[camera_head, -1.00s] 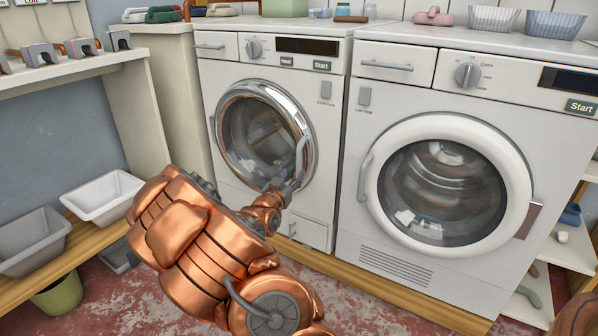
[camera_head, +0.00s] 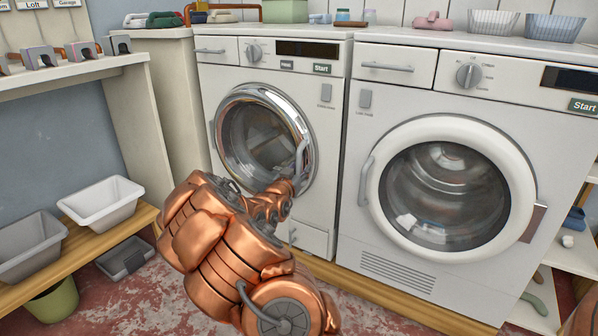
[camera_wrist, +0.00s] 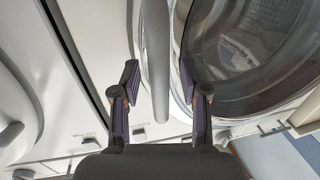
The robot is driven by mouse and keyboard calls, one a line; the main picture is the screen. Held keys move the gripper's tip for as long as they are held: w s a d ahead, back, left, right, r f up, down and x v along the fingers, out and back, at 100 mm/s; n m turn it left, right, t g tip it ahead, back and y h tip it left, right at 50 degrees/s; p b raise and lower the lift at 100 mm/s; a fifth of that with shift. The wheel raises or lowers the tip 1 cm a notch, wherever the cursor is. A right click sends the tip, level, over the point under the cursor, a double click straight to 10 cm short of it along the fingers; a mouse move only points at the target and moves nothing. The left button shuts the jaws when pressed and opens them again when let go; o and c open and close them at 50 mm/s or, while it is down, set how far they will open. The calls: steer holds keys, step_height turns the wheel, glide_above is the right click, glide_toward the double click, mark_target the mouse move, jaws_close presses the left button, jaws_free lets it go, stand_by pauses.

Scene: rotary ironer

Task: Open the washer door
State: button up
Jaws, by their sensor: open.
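The washer (camera_head: 322,120) is the left of two white front-loaders. Its round glass door (camera_head: 225,150) has a chrome rim and looks shut. The door's vertical grey handle (camera_head: 301,160) is on the rim's right side; its lower part is near my copper wrist. In the wrist view the handle (camera_wrist: 156,55) runs down between the two fingers of my gripper (camera_wrist: 160,88). The fingers are open, one on each side of the bar, with gaps visible. In the head view my own wrist hides most of the gripper. The chrome rim (camera_wrist: 180,50) is right of the handle in the wrist view.
A second machine (camera_head: 385,255) with a white-rimmed door stands close on the right; its handle (camera_head: 365,181) faces the washer. A low wooden bench (camera_head: 75,253) with a white tub (camera_head: 103,203) and a grey tub (camera_head: 30,245) is at left. Shelving stands beyond it.

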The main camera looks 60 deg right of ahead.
jaws_close()
stand_by(0.4)
stand_by(0.4)
